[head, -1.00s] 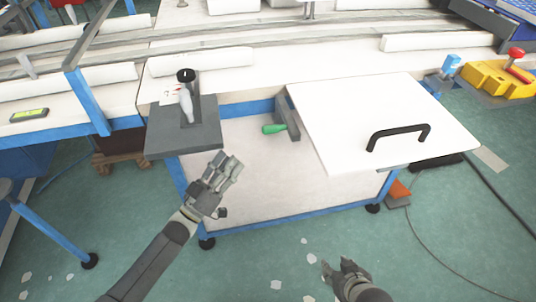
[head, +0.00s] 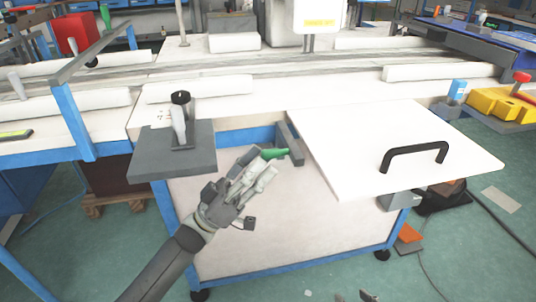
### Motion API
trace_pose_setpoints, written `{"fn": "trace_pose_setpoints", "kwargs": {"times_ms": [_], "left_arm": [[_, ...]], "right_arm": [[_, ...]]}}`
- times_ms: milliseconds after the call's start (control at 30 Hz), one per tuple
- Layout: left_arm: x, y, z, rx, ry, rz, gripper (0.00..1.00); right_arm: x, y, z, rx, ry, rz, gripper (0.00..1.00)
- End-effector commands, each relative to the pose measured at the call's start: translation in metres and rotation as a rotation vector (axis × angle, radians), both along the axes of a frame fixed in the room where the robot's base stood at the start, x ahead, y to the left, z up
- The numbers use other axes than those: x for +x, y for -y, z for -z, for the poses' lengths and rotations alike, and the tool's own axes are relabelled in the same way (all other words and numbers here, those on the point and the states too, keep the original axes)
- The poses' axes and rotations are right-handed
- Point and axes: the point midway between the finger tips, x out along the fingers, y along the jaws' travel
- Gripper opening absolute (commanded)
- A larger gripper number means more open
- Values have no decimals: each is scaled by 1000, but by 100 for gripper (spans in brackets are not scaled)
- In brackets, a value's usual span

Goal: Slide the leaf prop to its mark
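The leaf prop is a dark grey bar (head: 289,143) with a green grip (head: 275,153), jutting from the bench front just left of the white leaf (head: 395,140). The leaf is a flat panel with a black handle (head: 413,153). My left gripper (head: 262,165) is at the green grip, its fingers apart and their tips close to the grip's near end. I cannot tell whether they touch it. Only a small tip of my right gripper (head: 369,296) shows at the bottom edge. I cannot make out the prop's mark.
A grey plate (head: 170,160) with a black-topped tool (head: 180,112) sticks out left of the prop. A blue bench frame and pale front panel (head: 290,225) lie below. White rolls lie along the bench top. A yellow box (head: 497,103) is at the right.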

Motion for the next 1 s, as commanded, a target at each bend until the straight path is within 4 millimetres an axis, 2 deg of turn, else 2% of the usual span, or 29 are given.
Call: {"fn": "trace_pose_setpoints", "kwargs": {"times_ms": [200, 567, 867, 900, 1000], "left_arm": [[8, 18, -20, -1, 2, 0, 39], [10, 22, -23, 0, -1, -1, 39], [10, 22, -23, 0, 0, -1, 3], [10, 22, -23, 0, 0, -1, 0], [10, 22, -23, 0, 0, -1, 0]], "right_arm": [[3, -1, -2, 4, 17, -1, 40], [4, -1, -3, 5, 24, -2, 40], [4, -1, -3, 5, 24, -2, 40], [4, -2, -3, 5, 24, -2, 40], [4, -2, -3, 5, 23, -3, 40]]}}
